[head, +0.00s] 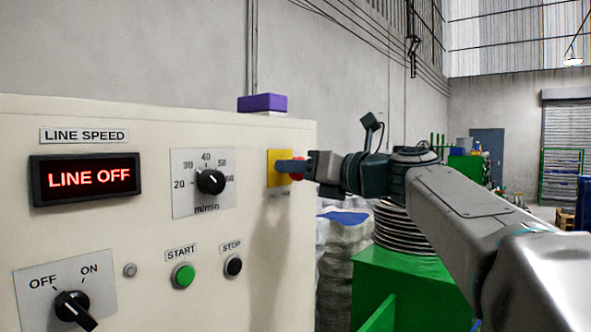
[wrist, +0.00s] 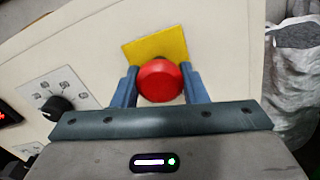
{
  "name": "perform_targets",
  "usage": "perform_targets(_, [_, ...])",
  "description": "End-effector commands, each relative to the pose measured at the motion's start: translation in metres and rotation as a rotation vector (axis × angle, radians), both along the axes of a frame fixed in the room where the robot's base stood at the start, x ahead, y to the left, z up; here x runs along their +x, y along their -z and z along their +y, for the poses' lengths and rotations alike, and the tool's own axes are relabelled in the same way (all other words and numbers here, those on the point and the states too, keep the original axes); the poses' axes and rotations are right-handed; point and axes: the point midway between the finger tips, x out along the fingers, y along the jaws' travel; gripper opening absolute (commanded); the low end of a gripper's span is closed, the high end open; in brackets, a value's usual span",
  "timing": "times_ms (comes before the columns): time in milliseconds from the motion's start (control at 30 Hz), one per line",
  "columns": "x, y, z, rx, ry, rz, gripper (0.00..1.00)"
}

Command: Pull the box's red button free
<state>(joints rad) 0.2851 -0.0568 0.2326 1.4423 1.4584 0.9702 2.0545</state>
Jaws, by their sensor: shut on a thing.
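The red button (wrist: 160,82) sits on a yellow plate (wrist: 153,48) on the cream control box (head: 120,236). In the head view only a sliver of the red button (head: 297,176) shows behind my gripper, and the yellow plate (head: 273,158) is partly covered. My gripper (wrist: 160,84) has its two blue fingers on either side of the red button, shut on it. In the head view my gripper (head: 292,167) reaches the box's right part from the right side.
The box also carries a speed dial (head: 211,182), a green START button (head: 183,275), a black STOP button (head: 233,265), an OFF/ON switch (head: 72,307) and a display (head: 86,179) reading LINE OFF. A purple block (head: 262,102) sits on top. White sacks (head: 345,250) stand right of the box.

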Motion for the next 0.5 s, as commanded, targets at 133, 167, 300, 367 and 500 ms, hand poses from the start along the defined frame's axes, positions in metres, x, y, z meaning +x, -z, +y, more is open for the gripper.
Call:
perform_targets(133, [0.0004, 0.0015, -0.0013, -0.002, 0.002, 0.002, 0.61])
perform_targets(167, [0.0003, 0.0014, -0.0011, -0.002, 0.001, 0.002, 0.61])
perform_targets(300, [0.0001, 0.0011, 0.0001, -0.002, -0.001, 0.001, 0.61])
perform_targets(367, [-0.0002, 0.0012, 0.0001, -0.002, -0.001, 0.001, 0.61])
perform_targets(500, [-0.0051, 0.0018, -0.0067, -0.002, 0.000, 0.001, 0.61])
